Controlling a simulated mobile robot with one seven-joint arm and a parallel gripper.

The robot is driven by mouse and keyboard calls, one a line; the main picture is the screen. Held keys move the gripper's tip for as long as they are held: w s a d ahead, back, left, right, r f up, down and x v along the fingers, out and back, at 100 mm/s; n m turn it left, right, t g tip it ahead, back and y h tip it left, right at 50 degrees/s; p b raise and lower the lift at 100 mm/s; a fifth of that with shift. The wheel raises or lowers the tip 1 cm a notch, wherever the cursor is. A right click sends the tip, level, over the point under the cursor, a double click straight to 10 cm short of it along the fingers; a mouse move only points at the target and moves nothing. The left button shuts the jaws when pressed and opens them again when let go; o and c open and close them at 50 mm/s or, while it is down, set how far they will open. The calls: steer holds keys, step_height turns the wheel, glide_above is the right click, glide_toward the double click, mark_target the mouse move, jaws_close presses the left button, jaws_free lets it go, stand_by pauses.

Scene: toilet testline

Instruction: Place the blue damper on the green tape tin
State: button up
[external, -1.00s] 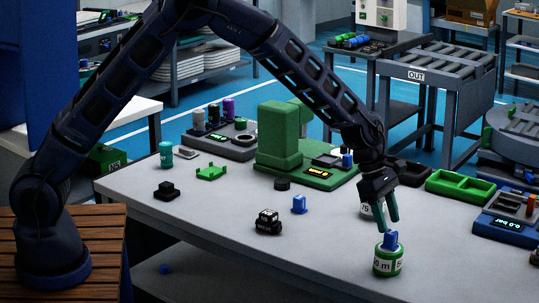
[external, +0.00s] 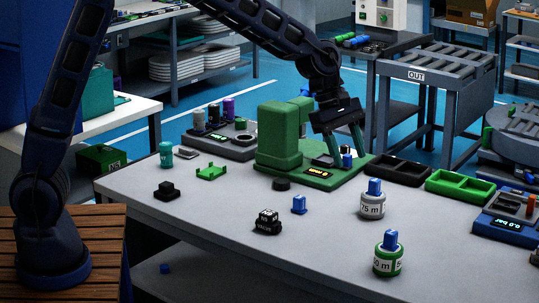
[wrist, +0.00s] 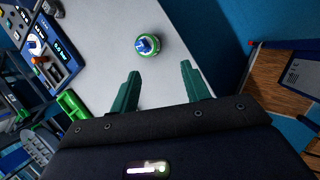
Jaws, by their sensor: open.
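The green tape tin (external: 388,265), with a white label, stands near the table's front edge. The blue damper (external: 390,240) sits upright on its top. In the wrist view the green tin (wrist: 147,52) shows beyond my fingertips, with the blue damper (wrist: 145,43) on it. My gripper (external: 348,153) is open and empty, apart from the tin; in the external view it overlaps the green machine. Both open fingers of my gripper (wrist: 160,72) show in the wrist view with nothing between them.
A white 75 m tin (external: 373,210) with a blue piece on top stands behind the green tin. Another blue piece (external: 299,205) and a black block (external: 267,222) stand mid-table. The green machine (external: 281,145) and green tray (external: 460,187) stand farther back. The front table is mostly clear.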

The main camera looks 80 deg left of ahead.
steer(key=s+d+r+m+y, duration=0.1)
steer(key=s+r+m, duration=0.5)
steer(key=s, duration=0.6)
steer(key=s+r+m, duration=0.5)
steer(key=s+r, duration=0.2)
steer(key=s, duration=0.4)
steer(key=s+f+m+t+y, duration=0.1)
steer(key=s+m, duration=1)
steer(key=s, duration=1.1)
steer(key=shift+s+a+f+y, duration=0.25)
steer(key=shift+a+f+y, duration=0.15)
steer(key=shift+y, duration=0.2)
